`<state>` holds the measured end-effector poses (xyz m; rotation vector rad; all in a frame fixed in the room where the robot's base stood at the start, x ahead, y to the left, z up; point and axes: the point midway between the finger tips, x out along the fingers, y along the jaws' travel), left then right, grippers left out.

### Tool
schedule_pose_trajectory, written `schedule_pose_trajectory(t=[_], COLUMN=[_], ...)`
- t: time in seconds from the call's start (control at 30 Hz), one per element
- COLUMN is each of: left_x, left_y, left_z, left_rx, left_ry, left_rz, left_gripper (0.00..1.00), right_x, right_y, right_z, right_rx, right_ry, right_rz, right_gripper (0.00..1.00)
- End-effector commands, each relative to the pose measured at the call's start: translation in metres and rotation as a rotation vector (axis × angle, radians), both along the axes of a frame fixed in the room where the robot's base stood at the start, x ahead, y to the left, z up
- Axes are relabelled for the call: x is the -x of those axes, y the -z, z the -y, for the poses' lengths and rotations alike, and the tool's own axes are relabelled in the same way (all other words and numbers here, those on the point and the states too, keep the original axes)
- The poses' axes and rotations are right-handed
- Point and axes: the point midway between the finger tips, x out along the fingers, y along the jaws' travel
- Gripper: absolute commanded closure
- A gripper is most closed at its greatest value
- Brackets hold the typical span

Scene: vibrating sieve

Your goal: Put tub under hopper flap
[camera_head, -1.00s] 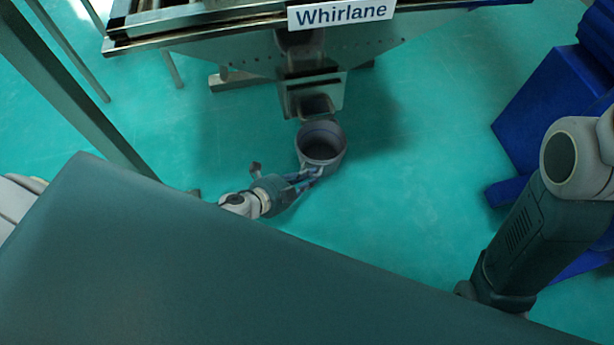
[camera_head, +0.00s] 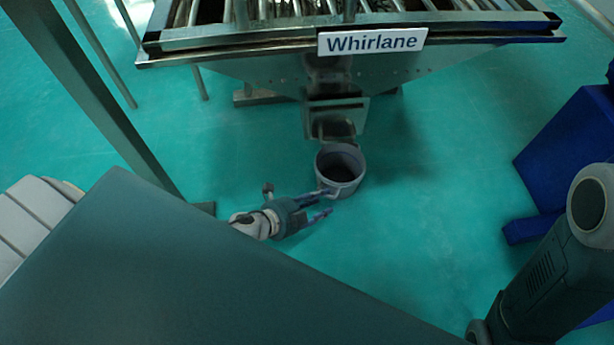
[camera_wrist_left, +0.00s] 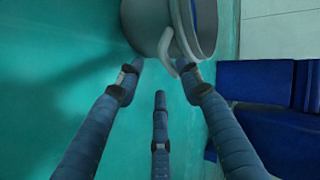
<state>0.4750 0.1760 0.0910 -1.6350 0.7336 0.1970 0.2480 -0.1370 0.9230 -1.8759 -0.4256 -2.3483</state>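The tub (camera_head: 323,170) is a grey round pot, upright with its open top facing up, low down at the hopper outlet's near side. The hopper flap (camera_head: 335,130) is at the lower end of the metal outlet, just behind the tub's rim; I cannot tell how far the tub reaches beneath it. My left gripper (camera_head: 328,203) is open beside the tub's near left side, fingers spread. In the left wrist view, the tub (camera_wrist_left: 150,22) and its handle (camera_wrist_left: 180,58) lie just beyond the spread fingertips (camera_wrist_left: 164,76). My right gripper is out of view.
The sieve machine with a "Whirlane" sign (camera_head: 372,41) stands above and behind the tub. Blue boxes (camera_head: 570,150) stand at the right. A metal leg (camera_head: 100,100) slants down at the left. Green floor (camera_head: 430,200) is clear to the right of the tub.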

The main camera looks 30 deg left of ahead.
Motion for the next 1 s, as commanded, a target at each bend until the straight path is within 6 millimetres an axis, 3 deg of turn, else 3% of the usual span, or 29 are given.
schedule_pose_trajectory(t=[0.3, 0.5, 1.0], left_x=[0.053, 0.075, 0.084], left_y=[-0.032, -0.047, -0.056], left_z=[-0.023, -0.033, -0.037], left_rx=[-0.001, 0.0, -0.001], left_ry=[0.001, 0.0, 0.001], left_rz=[-0.005, -0.004, -0.001], left_gripper=[0.63, 0.63, 0.63], right_x=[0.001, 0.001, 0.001], right_y=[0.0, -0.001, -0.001], right_z=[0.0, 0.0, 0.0], right_rx=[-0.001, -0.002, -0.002], right_ry=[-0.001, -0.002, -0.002], right_rz=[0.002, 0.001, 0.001], right_gripper=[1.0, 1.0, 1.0])
